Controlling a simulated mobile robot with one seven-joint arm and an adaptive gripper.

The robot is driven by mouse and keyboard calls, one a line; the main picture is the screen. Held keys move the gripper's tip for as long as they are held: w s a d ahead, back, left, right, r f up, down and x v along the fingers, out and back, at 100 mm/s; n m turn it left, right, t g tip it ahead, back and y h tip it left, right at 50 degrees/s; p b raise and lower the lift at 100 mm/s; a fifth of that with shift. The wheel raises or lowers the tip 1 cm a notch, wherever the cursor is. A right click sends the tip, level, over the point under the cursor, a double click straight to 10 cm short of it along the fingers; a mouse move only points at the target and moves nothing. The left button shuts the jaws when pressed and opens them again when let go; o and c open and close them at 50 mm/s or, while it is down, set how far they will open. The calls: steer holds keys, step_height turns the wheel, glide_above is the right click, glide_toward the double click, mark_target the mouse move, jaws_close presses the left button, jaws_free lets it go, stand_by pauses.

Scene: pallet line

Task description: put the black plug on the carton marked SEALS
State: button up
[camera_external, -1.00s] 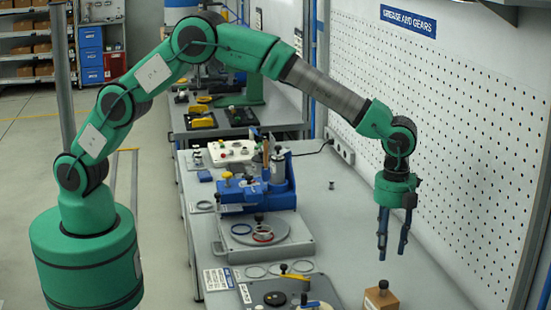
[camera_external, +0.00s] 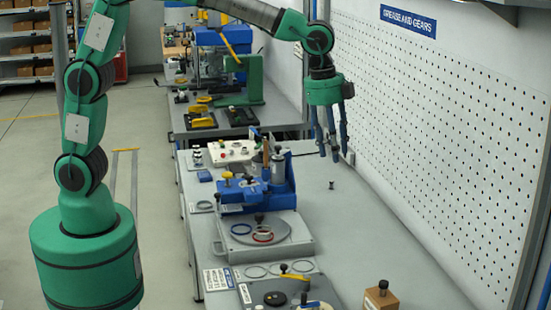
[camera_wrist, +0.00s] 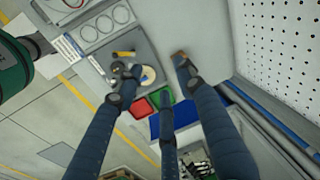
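A small brown carton (camera_external: 381,299) stands at the bottom edge of the external view, partly cut off; no marking on it can be read. A small black plug-like piece (camera_external: 383,285) sits on its top. Another small dark piece (camera_external: 331,185) stands upright alone on the grey bench. I cannot tell for sure which is the black plug. My gripper (camera_external: 333,153) is above the bench, beyond the lone piece, fingers pointing down, apart and empty. In the wrist view my gripper (camera_wrist: 155,78) has its fingers spread; a brown patch, perhaps the carton, is partly hidden behind the right fingertip.
A blue fixture (camera_external: 258,195) stands left of the lone piece. A grey plate with rings (camera_external: 265,236) and a panel with a yellow handle (camera_external: 290,290) lie nearer. The white pegboard wall (camera_external: 440,150) bounds the right. The bench's right part is mostly clear.

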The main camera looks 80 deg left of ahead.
steer(key=s+a+r+n+t, duration=0.1)
steer(key=s+a+r+n, duration=0.25)
steer(key=s+a, duration=0.45)
steer(key=s+a+r+n+t, duration=0.1)
steer(key=s+a+r+n, duration=0.2)
steer(key=s+a+r, duration=0.45)
steer(key=s+a+f+n, duration=0.2)
steer(key=s, duration=0.5)
steer(key=s+a+f+n+t, duration=0.1)
steer(key=s+a+f+n, duration=0.1)
steer(key=s, duration=0.5)
steer(key=s+a+f+n, duration=0.2)
steer(key=s+a+n, duration=0.1)
steer(key=s, duration=0.4)
steer(key=shift+s+a+f+n+t+y, duration=0.15)
steer(key=shift+s+a+n+t+y, duration=0.05)
steer(key=shift+s+n+t+y, duration=0.2)
steer(key=shift+f+b, duration=1.35)
steer(key=shift+r, duration=0.1)
